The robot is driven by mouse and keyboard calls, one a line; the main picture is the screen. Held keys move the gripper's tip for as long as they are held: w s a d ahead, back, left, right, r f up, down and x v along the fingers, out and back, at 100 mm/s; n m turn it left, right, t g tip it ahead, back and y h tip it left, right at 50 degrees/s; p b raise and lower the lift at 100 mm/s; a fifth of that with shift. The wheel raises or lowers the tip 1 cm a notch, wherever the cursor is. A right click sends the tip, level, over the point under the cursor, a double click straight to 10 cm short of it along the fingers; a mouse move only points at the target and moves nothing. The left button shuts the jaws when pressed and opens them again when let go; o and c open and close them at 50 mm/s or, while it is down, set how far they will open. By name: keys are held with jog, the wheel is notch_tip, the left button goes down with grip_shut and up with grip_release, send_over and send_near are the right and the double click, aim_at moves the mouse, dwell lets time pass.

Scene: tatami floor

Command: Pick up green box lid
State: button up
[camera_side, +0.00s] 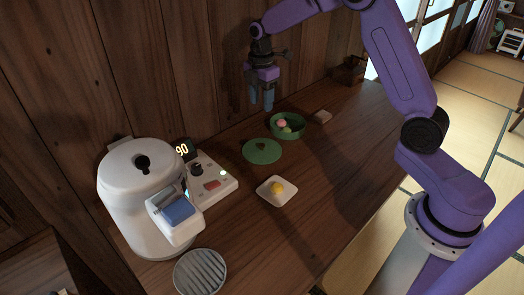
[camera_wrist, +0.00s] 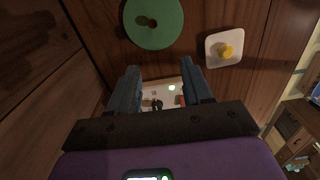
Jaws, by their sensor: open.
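The green box lid (camera_side: 262,151) lies flat on the wooden counter, a round disc with a small dark knob. It also shows at the top of the wrist view (camera_wrist: 153,36). The open green box (camera_side: 288,126) stands just behind and right of it, with pink, yellow and green round pieces inside. My gripper (camera_side: 262,104) is open and empty, pointing down above the counter, higher than the lid and toward the wall. In the wrist view, my gripper's two fingers (camera_wrist: 160,72) are apart with nothing between them, and the lid lies beyond their tips.
A white square plate (camera_side: 277,191) with a yellow piece sits in front of the lid. A white machine (camera_side: 147,196) with a control panel (camera_side: 211,180) stands to the left, with a round slatted grey disc (camera_side: 200,272) before it.

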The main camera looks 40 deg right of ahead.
jog(key=d, duration=0.1)
send_over(262, 144)
jog(key=f, duration=1.2)
jog(key=shift+s+a, duration=0.25)
jog(key=shift+s, duration=0.05)
jog(key=shift+w+d+f, duration=0.1)
jog(key=shift+w+f, duration=0.05)
jog(key=shift+f, duration=1.3)
jog(key=shift+w+d+f, duration=0.1)
jog(key=shift+f, duration=1.35)
grip_shut()
